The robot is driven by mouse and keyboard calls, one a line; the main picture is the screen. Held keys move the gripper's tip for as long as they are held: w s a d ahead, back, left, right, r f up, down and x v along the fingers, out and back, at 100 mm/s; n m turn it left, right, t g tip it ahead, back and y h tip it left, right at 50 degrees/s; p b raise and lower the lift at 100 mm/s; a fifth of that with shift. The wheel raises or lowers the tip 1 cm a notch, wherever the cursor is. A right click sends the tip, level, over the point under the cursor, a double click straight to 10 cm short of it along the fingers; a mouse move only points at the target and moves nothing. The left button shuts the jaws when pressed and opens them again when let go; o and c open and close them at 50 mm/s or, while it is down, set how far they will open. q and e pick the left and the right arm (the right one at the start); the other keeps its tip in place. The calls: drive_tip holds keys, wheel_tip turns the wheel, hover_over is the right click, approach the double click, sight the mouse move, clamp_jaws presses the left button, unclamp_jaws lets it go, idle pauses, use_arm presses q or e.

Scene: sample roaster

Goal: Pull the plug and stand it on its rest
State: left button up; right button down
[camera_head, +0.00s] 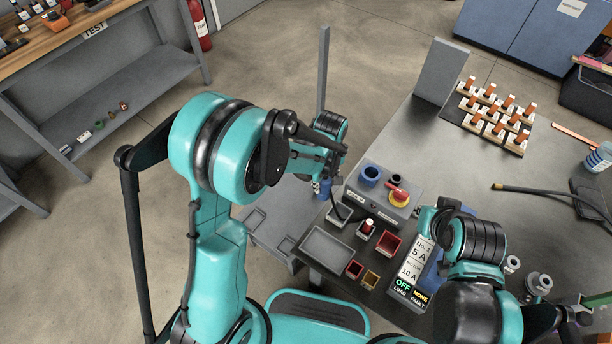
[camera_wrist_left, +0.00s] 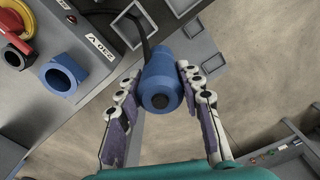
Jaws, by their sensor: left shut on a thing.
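My left gripper (camera_head: 325,186) is shut on the blue plug (camera_head: 324,190), over the left edge of the bench. In the left wrist view the plug (camera_wrist_left: 160,72) sits between the two jaws (camera_wrist_left: 162,100), its round end toward the camera. A black cable (camera_wrist_left: 143,30) runs from its far end. The blue round socket (camera_head: 371,173) on the grey switch box (camera_head: 352,196) is empty; it also shows in the left wrist view (camera_wrist_left: 62,75). I cannot tell which fixture is the plug's rest. A small square grey holder (camera_head: 331,219) stands nearby. My right gripper cannot be made out.
A red rotary knob (camera_head: 398,196) is on the switch box. Small red bins (camera_head: 389,243), a grey tray (camera_head: 327,250) and a display panel (camera_head: 410,272) stand in front. A rack with orange-topped pieces (camera_head: 490,115) is farther back.

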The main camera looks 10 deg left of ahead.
use_arm(q)
drive_tip(key=d+f+n, duration=0.2)
drive_tip(key=d+n, duration=0.2)
drive_tip(key=d, duration=0.2)
drive_tip(key=shift+s+d, duration=0.25)
drive_tip(key=shift+f, duration=0.1)
wheel_tip(320, 180, down, 6)
drive_tip(key=b, duration=0.5)
drive_tip(key=shift+b, duration=0.35)
idle(0.7)
drive_tip(key=shift+b, duration=0.3)
drive_tip(key=shift+f+b, duration=1.7)
drive_tip(key=shift+f, duration=0.15)
